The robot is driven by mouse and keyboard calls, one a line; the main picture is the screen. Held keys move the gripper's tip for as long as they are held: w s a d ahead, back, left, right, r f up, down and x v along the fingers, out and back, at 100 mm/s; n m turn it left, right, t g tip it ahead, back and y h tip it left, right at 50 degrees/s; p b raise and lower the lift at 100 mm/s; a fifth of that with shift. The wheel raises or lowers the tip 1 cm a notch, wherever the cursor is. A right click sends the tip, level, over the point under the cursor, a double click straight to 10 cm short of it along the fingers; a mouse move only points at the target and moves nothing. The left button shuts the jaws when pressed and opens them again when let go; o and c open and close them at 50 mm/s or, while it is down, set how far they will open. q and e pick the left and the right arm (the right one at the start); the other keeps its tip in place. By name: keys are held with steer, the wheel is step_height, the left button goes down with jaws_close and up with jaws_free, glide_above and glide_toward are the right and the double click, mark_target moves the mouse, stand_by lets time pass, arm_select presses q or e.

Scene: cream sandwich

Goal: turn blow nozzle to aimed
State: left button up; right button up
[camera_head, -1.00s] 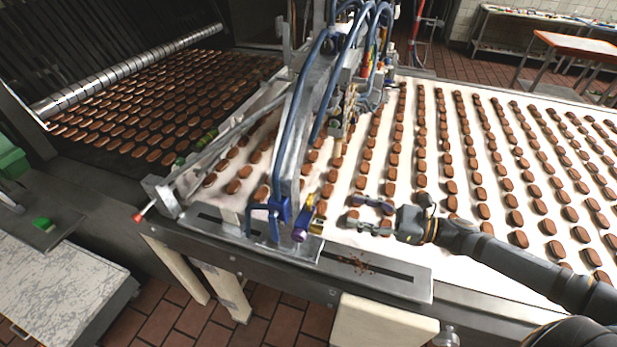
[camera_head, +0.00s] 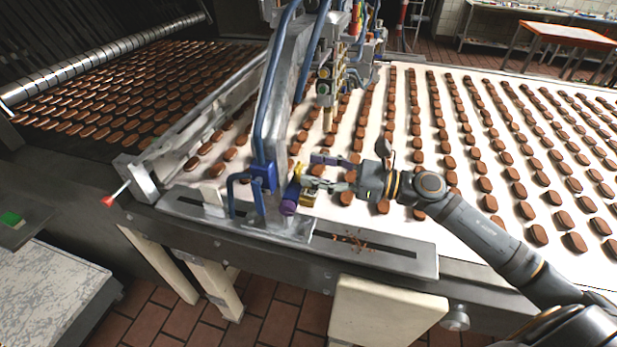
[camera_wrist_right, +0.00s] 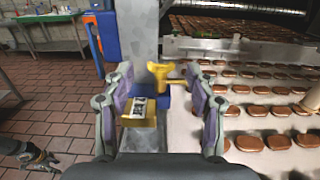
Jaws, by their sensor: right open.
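My right gripper (camera_head: 315,172) is open beside the fitting, reaching in from the right. In the right wrist view the fingers (camera_wrist_right: 159,76) stand on either side of the handle, with visible gaps. A dark jointed part at that view's lower left looks like my left gripper (camera_wrist_right: 38,160); its jaws are unclear.
The grey upright (camera_head: 275,105) carries blue hoses and a blue bracket (camera_head: 263,178) just left of the fitting. Rows of brown biscuits cover the white belt (camera_head: 398,80). A slotted metal plate (camera_head: 420,262) with crumbs lies along the near edge.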

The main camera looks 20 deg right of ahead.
steer(key=shift+w+a+r, duration=0.15)
steer(key=shift+w+a, duration=0.35)
steer(key=shift+a, duration=0.05)
arm_select(q)
steer(key=shift+s+r, duration=0.15)
steer(key=shift+s, duration=0.35)
steer(key=shift+s+r, duration=0.15)
steer(key=shift+s, duration=0.35)
arm_select(e)
steer(key=shift+w+a, duration=0.2)
steer(key=shift+a, duration=0.15)
arm_select(q)
steer(key=shift+w, duration=0.3)
arm_select(e)
steer(key=shift+c, duration=0.4)
steer(key=c, duration=1.1)
steer(key=m+t+h+p, duration=0.1)
steer(key=p, duration=0.1)
steer(key=m+t+h+p, duration=0.2)
steer(key=p, duration=0.1)
steer(key=m+t+h+p, duration=0.1)
steer(key=t+h+p, duration=0.1)
steer(key=shift+s+a+m, duration=0.35)
steer(key=shift+m, duration=0.05)
arm_select(q)
step_height(320, 180, up, 7)
arm_select(e)
steer(key=shift+f, duration=0.2)
